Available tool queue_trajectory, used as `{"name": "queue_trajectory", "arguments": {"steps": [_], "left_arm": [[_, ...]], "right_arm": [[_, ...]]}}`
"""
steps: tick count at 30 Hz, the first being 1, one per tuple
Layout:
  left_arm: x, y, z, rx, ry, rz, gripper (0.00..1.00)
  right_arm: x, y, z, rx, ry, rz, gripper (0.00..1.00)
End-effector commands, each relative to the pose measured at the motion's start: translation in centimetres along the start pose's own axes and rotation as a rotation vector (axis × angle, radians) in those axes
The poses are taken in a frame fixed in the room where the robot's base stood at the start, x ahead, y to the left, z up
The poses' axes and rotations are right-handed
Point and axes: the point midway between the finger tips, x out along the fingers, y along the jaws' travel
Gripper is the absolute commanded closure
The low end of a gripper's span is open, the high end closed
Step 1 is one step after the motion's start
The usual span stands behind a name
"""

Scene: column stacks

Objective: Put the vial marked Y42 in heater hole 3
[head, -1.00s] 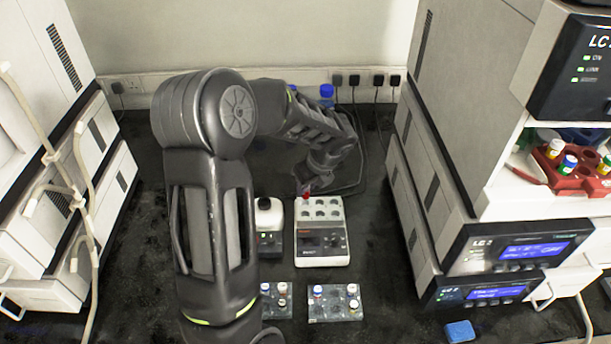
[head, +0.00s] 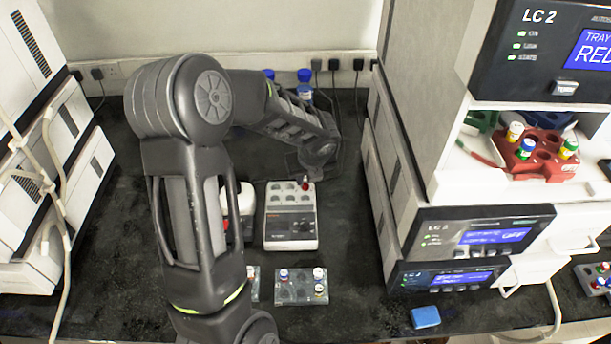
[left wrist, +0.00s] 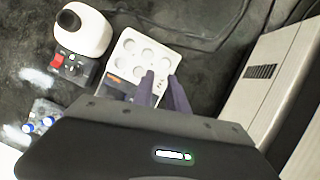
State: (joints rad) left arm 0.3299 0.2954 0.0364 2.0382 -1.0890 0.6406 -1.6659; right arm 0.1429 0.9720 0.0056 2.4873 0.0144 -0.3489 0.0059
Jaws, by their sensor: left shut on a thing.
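The heater (head: 290,230) is a white block with rows of round holes in its top, and it stands in the middle of the bench. My left gripper (head: 306,181) is over the far right part of its holes, shut on a small red-capped vial (head: 305,186). The vial's label cannot be read, and I cannot tell whether its bottom is inside a hole. In the left wrist view, the fingers (left wrist: 161,78) point at the heater top (left wrist: 140,38), and the vial is not clearly visible between them. My right gripper is not in view.
A vial rack (head: 300,290) with several capped vials lies in front of the heater. A white device with a red switch (left wrist: 58,61) stands left of the heater. A large instrument (head: 465,245) with a red vial tray (head: 530,165) stands right. A blue block (head: 425,317) lies near the front.

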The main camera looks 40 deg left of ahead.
Motion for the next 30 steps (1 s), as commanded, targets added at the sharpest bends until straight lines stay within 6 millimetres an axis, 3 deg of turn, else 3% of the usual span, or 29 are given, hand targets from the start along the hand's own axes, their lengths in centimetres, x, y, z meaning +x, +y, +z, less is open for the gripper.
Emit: {"name": "queue_trajectory", "arguments": {"steps": [13,30], "left_arm": [[3.1,0.0,-1.3,-0.001,0.000,0.000,1.00],[3.3,0.0,-1.4,-0.001,0.000,0.000,1.00]], "right_arm": [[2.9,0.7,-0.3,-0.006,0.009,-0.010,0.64],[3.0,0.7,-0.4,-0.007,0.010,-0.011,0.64]]}}
